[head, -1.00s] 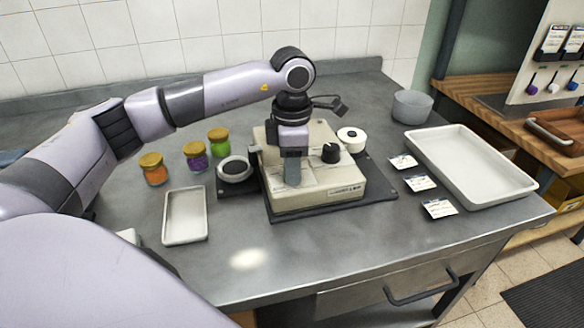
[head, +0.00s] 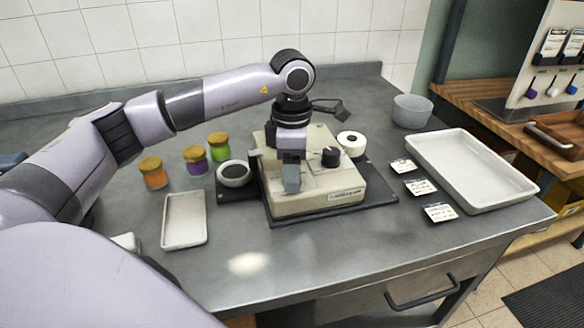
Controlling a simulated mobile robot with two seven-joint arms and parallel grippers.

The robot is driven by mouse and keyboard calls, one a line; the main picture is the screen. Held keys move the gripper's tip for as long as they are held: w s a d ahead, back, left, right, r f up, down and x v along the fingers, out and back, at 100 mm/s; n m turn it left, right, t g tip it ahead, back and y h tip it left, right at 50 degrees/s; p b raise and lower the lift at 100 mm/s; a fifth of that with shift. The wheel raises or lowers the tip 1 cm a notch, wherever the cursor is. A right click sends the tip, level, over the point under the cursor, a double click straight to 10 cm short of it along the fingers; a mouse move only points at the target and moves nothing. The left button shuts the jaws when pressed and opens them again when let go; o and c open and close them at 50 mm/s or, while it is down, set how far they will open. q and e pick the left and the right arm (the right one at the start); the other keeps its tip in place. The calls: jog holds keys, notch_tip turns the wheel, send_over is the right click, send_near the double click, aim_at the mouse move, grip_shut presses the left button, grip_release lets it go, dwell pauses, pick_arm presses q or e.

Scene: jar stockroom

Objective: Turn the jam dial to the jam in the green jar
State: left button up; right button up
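The green jar (head: 219,147) stands with the purple jar (head: 196,160) and the orange jar (head: 153,173) at the left of the counter, all with yellowish lids. A cream machine (head: 325,195) sits on a dark base at the centre. A black knob (head: 331,157) stands up on its top. Its markings are too small to read, so I cannot tell whether it is the jam dial. My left gripper (head: 291,187) points down over the machine's top, left of the black knob. I cannot tell whether its fingers are apart or hold anything. My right gripper is not in view.
Several label cards (head: 420,187), a large white tray (head: 455,185) and a grey bowl (head: 412,110) are to the right. The front counter strip is clear.

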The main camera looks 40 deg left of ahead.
pick_arm(q)
jog(key=shift+r+b, duration=0.3)
jog(key=shift+r, duration=3.25)
jog(key=shift+s, duration=0.1)
